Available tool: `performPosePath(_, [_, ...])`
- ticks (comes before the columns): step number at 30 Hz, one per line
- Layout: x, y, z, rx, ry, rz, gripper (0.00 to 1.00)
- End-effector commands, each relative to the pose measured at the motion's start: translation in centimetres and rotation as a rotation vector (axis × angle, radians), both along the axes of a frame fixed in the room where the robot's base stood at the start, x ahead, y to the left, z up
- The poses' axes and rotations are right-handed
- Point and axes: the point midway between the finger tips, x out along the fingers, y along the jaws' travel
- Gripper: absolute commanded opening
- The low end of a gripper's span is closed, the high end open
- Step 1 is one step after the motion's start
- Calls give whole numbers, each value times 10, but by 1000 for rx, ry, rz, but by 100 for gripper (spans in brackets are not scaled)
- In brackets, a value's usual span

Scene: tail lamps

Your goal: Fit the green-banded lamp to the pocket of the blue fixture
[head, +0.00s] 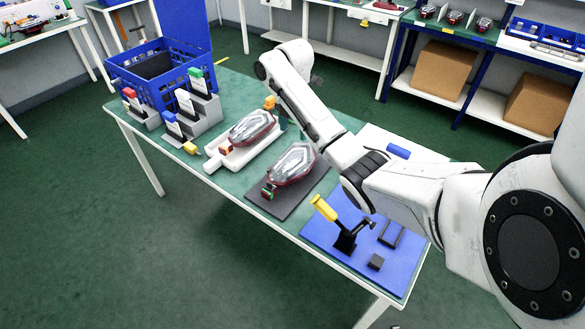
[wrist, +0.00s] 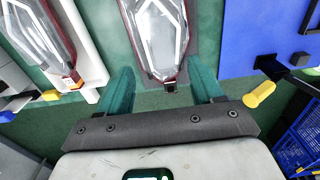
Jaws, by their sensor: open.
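The green-banded lamp (head: 291,165), clear with a dark red rim, lies on a dark mat. Its green band (head: 268,191) is at the near end. In the wrist view the lamp (wrist: 158,35) lies ahead of my gripper (wrist: 163,88), whose two teal fingers are spread wide on either side of its near end, with nothing held. My gripper is mostly hidden by my arm in the head view. The blue fixture (head: 325,243) is a flat blue plate with a yellow-handled clamp (head: 325,209), a black frame (head: 391,234) and a small black block (head: 375,262); its pocket is not clear.
A second lamp (head: 252,127) sits on a white cradle (head: 216,163), left of the dark mat. Grey stepped stands (head: 206,116) with coloured tags and a blue crate (head: 142,92) fill the table's left end. A white sheet with a blue bar (head: 398,151) lies behind the blue plate.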

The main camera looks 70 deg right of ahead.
Motion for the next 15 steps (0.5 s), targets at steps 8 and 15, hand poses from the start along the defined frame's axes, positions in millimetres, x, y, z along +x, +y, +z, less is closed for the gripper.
performPosePath(8, [0,1,-34,0,0,-2,66])
performPosePath(15, [-3,4,-65,2,3,-3,66])
